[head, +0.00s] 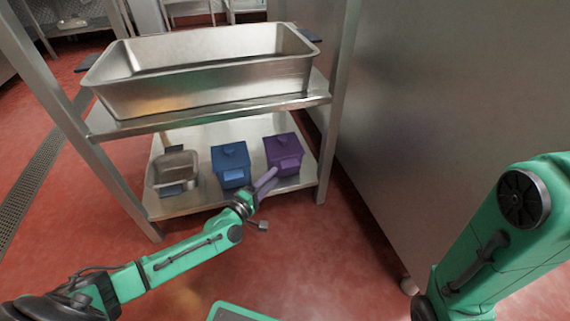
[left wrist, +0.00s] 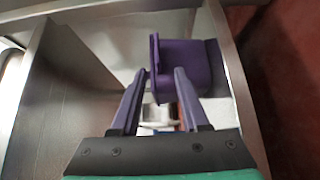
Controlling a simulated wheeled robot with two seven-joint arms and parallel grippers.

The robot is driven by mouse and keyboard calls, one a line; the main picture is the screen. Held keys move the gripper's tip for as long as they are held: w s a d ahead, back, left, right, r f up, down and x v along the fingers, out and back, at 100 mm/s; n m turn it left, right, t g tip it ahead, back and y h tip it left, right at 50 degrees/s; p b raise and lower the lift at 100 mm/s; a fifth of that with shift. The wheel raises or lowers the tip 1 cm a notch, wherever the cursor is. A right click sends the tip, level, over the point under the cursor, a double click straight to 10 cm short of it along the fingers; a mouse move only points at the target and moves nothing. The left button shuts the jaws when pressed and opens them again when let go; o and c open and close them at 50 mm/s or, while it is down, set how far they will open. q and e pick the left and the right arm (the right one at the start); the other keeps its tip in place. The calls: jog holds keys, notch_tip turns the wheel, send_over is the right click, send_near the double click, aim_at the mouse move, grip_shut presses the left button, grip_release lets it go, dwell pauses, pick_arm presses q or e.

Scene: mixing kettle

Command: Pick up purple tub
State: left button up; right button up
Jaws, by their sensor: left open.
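The purple tub (head: 283,148) stands upright with its lid on, at the right end of the lower shelf (head: 205,200). A paler tab shows on its front. My left gripper (head: 270,178) is open and empty, with its purple fingers just in front of the tub's lower front. In the left wrist view the purple tub (left wrist: 195,62) lies just beyond the open fingertips (left wrist: 162,72). An upright purple edge of the tub shows in line with the gap between them. I cannot tell if the fingers touch the tub. My right gripper is not in view.
A blue tub (head: 231,164) stands left of the purple one, with a small steel pan (head: 176,168) further left. A large steel basin (head: 205,65) fills the upper shelf above. A shelf post (head: 337,95) and a steel wall (head: 450,110) bound the right side.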

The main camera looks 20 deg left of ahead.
aim_at(291, 166)
pick_arm(q)
jog(key=b+x, duration=0.2)
jog(key=x, duration=0.3)
jog(key=shift+w+d, duration=0.1)
jog(key=shift+w, duration=0.1)
jog(key=shift+r, duration=0.15)
grip_shut()
dwell(0.3)
dwell(0.5)
jog(key=shift+r, duration=0.1)
